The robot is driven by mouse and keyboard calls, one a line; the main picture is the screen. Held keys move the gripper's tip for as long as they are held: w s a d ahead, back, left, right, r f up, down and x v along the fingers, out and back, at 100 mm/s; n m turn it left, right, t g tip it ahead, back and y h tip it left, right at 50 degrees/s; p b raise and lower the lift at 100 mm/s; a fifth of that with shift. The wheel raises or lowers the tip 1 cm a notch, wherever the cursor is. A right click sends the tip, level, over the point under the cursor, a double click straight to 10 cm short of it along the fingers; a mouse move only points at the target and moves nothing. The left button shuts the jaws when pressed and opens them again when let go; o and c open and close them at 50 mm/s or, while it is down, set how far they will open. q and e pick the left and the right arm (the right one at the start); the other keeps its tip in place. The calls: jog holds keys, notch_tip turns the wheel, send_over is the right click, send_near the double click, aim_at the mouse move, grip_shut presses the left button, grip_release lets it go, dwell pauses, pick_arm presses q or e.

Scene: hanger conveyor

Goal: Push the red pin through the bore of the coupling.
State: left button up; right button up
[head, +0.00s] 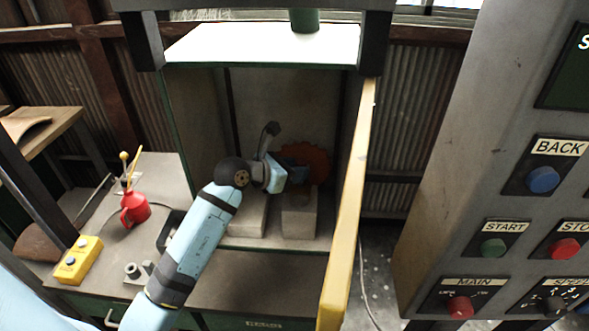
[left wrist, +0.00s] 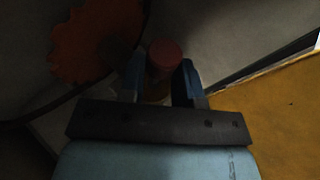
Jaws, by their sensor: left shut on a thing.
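My left gripper (head: 275,176) reaches into the open-fronted cabinet, above the grey blocks. In the left wrist view the gripper (left wrist: 162,82) is shut on a dark red round-topped piece (left wrist: 165,55), which looks like the red pin. A tan part shows dimly beneath it between the fingers. The picture is too dark to tell whether the pin touches anything else. I cannot make out the coupling or its bore for sure; my arm and gripper hide part of the cabinet. My right gripper is not in view.
A red toothed disc (head: 306,162) stands behind the gripper; two grey blocks (head: 299,219) (head: 247,215) are below. The yellow door edge (head: 345,230) bounds the right. A red oil can (head: 134,208) and yellow button box (head: 79,260) stand on the left bench. A control panel (head: 480,150) is at right.

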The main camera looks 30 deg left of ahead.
aim_at(294, 189)
pick_arm(q)
jog(key=shift+s+f+b, duration=0.1)
jog(key=shift+f+b, duration=1.1)
jog(key=shift+f, duration=0.95)
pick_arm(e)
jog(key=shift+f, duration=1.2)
pick_arm(q)
jog(key=o, duration=0.8)
jog(key=shift+o, duration=1)
jog(key=shift+f, duration=0.2)
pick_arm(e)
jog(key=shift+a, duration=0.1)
pick_arm(q)
jog(key=shift+d+f, duration=0.1)
jog(key=shift+d, duration=0.05)
jog(key=shift+s, duration=0.45)
jog(key=w+r+v, duration=0.1)
jog(key=v, duration=1.2)
jog(key=shift+s+a+r, duration=0.25)
jog(key=shift+a+r, duration=0.05)
jog(key=shift+a, duration=0.2)
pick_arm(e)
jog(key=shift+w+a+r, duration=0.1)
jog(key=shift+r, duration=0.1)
